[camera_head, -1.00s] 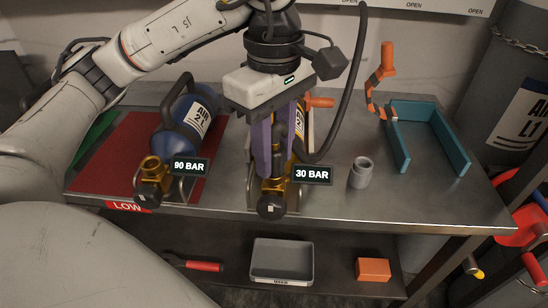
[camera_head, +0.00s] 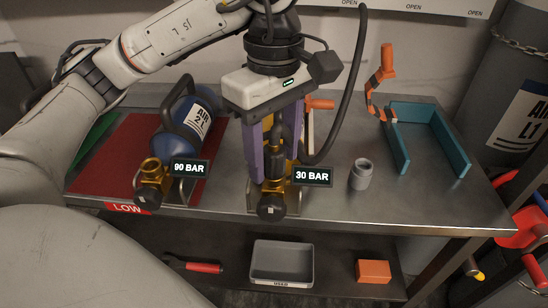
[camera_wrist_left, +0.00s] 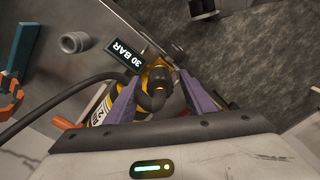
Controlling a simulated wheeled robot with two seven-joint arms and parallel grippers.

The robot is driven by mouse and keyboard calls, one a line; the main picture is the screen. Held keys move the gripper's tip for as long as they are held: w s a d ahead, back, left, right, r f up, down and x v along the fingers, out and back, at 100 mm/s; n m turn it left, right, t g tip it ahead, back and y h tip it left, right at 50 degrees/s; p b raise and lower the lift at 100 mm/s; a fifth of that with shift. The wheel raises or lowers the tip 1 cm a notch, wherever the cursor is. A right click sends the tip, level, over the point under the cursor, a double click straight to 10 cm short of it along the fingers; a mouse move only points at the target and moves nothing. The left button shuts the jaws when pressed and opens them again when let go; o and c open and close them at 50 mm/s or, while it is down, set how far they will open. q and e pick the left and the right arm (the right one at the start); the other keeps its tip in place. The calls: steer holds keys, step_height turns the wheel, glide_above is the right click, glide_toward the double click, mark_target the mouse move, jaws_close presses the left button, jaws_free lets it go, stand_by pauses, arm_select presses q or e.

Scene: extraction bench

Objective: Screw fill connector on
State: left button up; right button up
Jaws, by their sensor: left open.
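My left gripper (camera_head: 273,165) points down over the cylinder marked 30 BAR. Its two purple fingers are spread open on either side of the black fill connector (camera_head: 275,150). The connector sits at the brass valve (camera_head: 268,190) with a black hose running from it; I cannot tell if its thread is engaged. In the left wrist view the connector (camera_wrist_left: 152,97) lies between the fingers, with gaps beside it. My right gripper is not in view.
A blue cylinder (camera_head: 184,125) marked 90 BAR lies on the red mat (camera_head: 105,160). A grey cap (camera_head: 361,174) stands to the right, with a teal holder (camera_head: 455,145) beyond. The black hose (camera_head: 345,100) loops right of the gripper. A grey tray (camera_head: 282,280) is on the lower shelf.

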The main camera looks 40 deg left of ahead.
arm_select(q)
steer(key=n, duration=0.7)
steer(key=shift+n, duration=0.4)
steer(key=n+p, duration=0.1)
steer(key=n, duration=0.3)
steer(key=shift+n, duration=0.3)
steer(key=n, duration=0.3)
steer(key=n+p, duration=0.1)
steer(key=n, duration=0.5)
steer(key=n+p, duration=0.1)
steer(key=n, duration=0.3)
steer(key=shift+n, duration=0.3)
steer(key=c, duration=1.2)
steer(key=shift+o, duration=0.2)
steer(key=m+b, duration=0.1)
steer(key=m, duration=0.1)
steer(key=shift+f+m, duration=0.2)
steer(key=shift+m, duration=0.2)
steer(key=m, duration=0.3)
steer(key=shift+r, duration=0.15)
steer(key=m+b, duration=0.1)
steer(key=m, duration=0.5)
steer(key=o, duration=1.2)
steer(key=shift+c, duration=0.2)
